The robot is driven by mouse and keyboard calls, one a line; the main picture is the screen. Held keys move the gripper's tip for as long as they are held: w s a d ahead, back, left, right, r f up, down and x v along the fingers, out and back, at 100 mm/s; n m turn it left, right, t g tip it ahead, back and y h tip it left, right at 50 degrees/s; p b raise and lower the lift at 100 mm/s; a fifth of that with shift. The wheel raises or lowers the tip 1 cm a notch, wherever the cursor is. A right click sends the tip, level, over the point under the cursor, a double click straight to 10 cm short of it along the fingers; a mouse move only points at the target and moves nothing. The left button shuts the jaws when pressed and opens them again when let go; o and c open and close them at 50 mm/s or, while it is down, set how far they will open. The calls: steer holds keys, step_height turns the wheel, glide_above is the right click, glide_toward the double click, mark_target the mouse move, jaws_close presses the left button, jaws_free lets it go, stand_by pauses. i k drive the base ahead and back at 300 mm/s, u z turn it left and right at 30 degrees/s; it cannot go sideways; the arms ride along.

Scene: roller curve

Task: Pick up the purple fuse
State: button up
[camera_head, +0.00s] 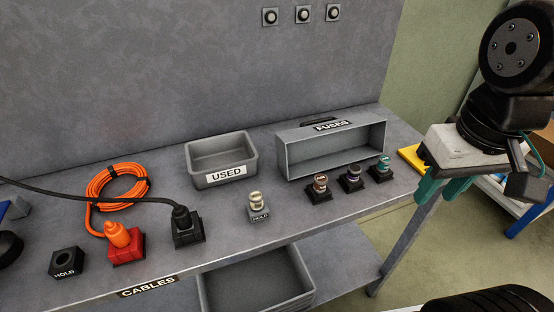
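The purple fuse (353,174) stands upright in a black holder, in the middle of a row of three at the right part of the bench. A brownish fuse (320,183) stands to its left and a teal fuse (383,165) to its right. My gripper (438,196), with teal fingers pointing down, is at the right, past the bench's right end and apart from the fuses. Its fingers show a gap with nothing between them. The purple fuse is in plain view.
A cream fuse (257,199) stands in a HOLD block. The USED bin (221,177) and the open FUSES box (332,143) stand behind. Cables, including a coiled orange one (118,187), and plugs lie at the left. A yellow thing (409,156) is near my gripper.

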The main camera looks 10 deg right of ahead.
mark_target(354, 170)
steer(key=k, duration=1.2)
steer(key=z, duration=0.8)
steer(key=i, duration=1.3)
steer(key=u, duration=0.75)
